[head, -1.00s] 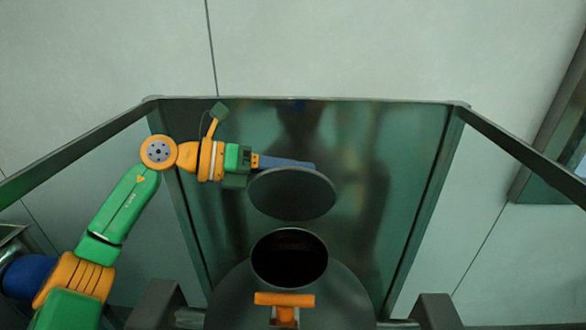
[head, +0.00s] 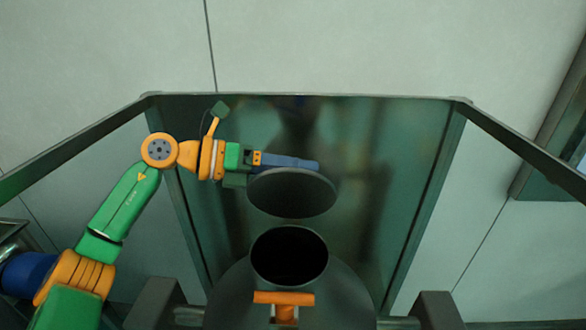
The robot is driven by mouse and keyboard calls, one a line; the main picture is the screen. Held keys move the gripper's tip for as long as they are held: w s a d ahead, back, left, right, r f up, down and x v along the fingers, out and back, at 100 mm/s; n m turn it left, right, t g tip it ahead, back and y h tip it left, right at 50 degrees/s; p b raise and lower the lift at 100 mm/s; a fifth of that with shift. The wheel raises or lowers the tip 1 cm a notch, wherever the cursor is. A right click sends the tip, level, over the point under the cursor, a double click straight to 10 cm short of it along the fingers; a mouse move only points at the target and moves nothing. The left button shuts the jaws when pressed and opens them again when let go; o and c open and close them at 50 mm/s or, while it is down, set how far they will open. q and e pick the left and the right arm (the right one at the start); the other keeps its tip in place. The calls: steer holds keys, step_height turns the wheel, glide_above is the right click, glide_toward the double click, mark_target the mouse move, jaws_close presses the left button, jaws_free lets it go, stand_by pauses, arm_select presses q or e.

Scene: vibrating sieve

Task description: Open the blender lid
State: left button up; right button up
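The blender is a dark grey rounded vessel (head: 342,300) at the bottom centre of the head view. Its round dark opening (head: 289,258) is uncovered. The round grey lid (head: 292,194) stands tilted up behind the opening, apart from it in the picture. An orange handle-like part (head: 284,299) sits in front of the opening. My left gripper (head: 312,165) reaches in from the left, its blue fingers at the lid's upper edge. Whether the fingers touch the lid, and whether they are open or shut, I cannot tell. My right gripper is not in view.
A dark metal frame with a green reflective back panel (head: 400,140) surrounds the blender. Its side rails (head: 520,147) run toward me on both sides. Dark blocks (head: 436,309) stand low on either side. The space right of the lid is clear.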

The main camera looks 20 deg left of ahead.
arm_select(q)
steer(key=shift+s+r, duration=0.1)
steer(key=shift+s, duration=0.05)
steer(key=b+v, duration=0.2)
steer(key=v, duration=0.5)
steer(key=shift+b, duration=0.3)
